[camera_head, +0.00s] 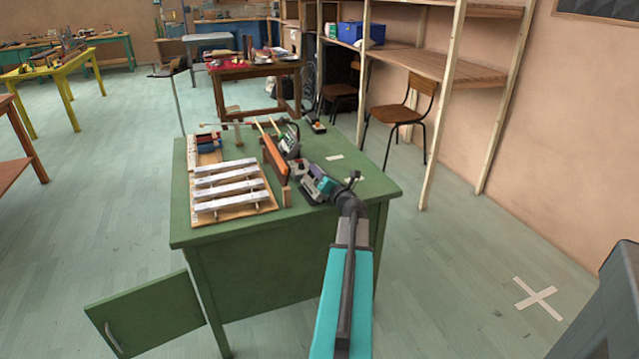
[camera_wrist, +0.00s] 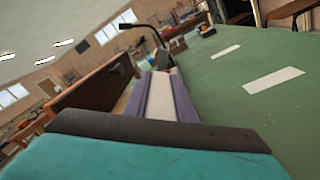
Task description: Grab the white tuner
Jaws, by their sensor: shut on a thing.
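My gripper (camera_head: 303,170) reaches low over the green table, right of the upright brown wooden board (camera_head: 276,160). In the wrist view its two purple-grey fingers (camera_wrist: 164,72) are closed on a narrow white thing, which looks like the white tuner (camera_wrist: 164,98). Only a strip of it shows between the fingers; the rest is hidden. A small red spot shows near the fingertips. In the head view my gripper covers most of it, and I cannot tell whether it touches the table.
A rack of pale metal bars (camera_head: 228,187) lies on the green table (camera_head: 225,230), left of the board. A dark device (camera_head: 289,141) stands behind the board. The cabinet door (camera_head: 148,318) hangs open at front left.

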